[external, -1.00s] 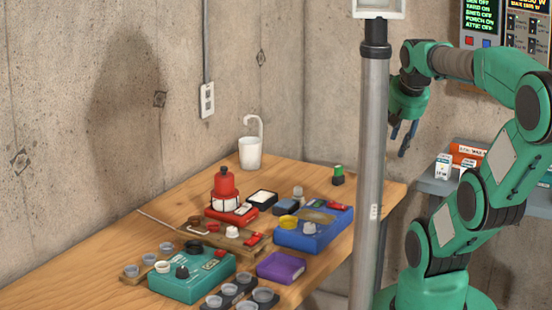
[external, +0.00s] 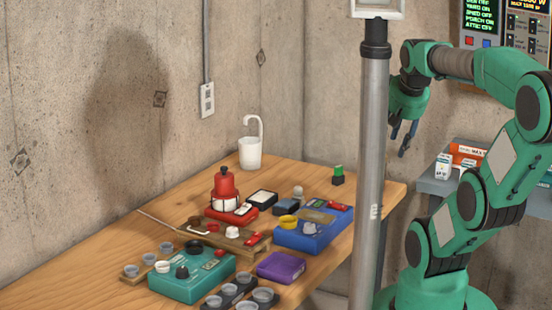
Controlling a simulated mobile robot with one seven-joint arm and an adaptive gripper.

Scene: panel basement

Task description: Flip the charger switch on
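A wall panel (external: 522,26) with small dark switches and an orange readout stands at the upper right, cut by the top edge of the picture. Beside it is a dark screen (external: 481,14) with green lines of text. I cannot read a charger label, so I cannot tell which switch is the charger's or how it is set. My gripper (external: 403,137) hangs pointing down just right of the grey pole, left of and below the panel. Its two dark fingers are apart with nothing between them.
A grey pole (external: 371,180) stands close to my gripper. A wooden table (external: 110,238) at the left holds a red device (external: 225,184), a blue box (external: 312,233), a teal box (external: 190,285) and a white cup (external: 250,153). A grey shelf (external: 432,187) holds small boxes.

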